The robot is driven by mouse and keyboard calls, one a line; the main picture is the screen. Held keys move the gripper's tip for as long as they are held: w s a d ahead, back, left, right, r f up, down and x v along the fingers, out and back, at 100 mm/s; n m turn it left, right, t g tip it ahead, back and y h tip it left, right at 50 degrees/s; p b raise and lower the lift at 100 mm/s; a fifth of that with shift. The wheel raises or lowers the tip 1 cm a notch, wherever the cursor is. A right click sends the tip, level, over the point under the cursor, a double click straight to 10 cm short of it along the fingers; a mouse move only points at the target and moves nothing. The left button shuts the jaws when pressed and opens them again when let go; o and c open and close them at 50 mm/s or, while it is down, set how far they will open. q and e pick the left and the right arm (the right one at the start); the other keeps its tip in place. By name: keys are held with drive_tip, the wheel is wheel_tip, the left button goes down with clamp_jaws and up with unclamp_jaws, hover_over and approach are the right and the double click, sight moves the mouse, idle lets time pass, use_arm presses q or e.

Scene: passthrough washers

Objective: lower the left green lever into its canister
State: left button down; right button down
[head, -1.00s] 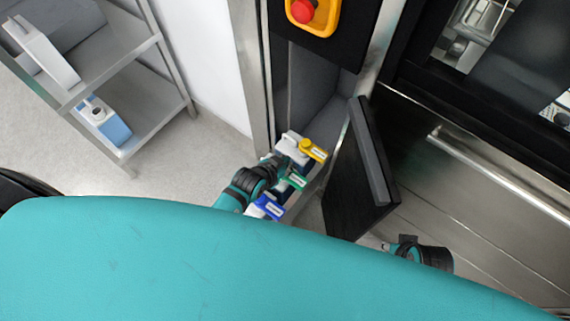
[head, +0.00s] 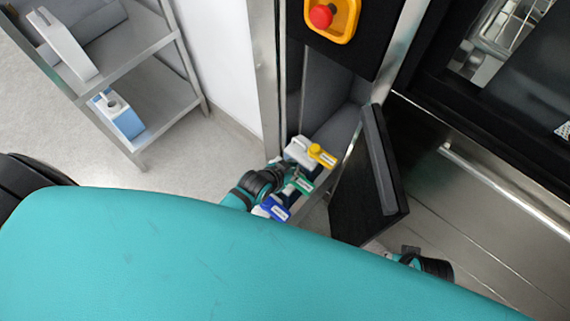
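A green lever (head: 302,185) shows in the head view between a yellow lever (head: 321,155) and a blue lever (head: 274,209), in the narrow open compartment of the washer. White canister parts (head: 297,150) show beside the yellow lever. The canister under the green lever is mostly hidden by my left arm. My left gripper (head: 286,175) is right at the green lever, coming in from the left; its fingers are too small and covered to tell whether they touch it or are shut. Of my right arm (head: 425,265), a part shows at the lower right; its fingers are not visible.
An open dark door (head: 368,180) stands just right of the levers. A steel shelf (head: 150,50) with a white-and-blue canister (head: 118,114) is at the left. A red emergency button (head: 321,16) sits above the compartment. Bare floor lies between shelf and washer.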

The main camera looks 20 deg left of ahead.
use_arm(q)
drive_tip(key=v, duration=1.1)
drive_tip(key=shift+r, duration=0.2)
drive_tip(key=shift+a, duration=0.1)
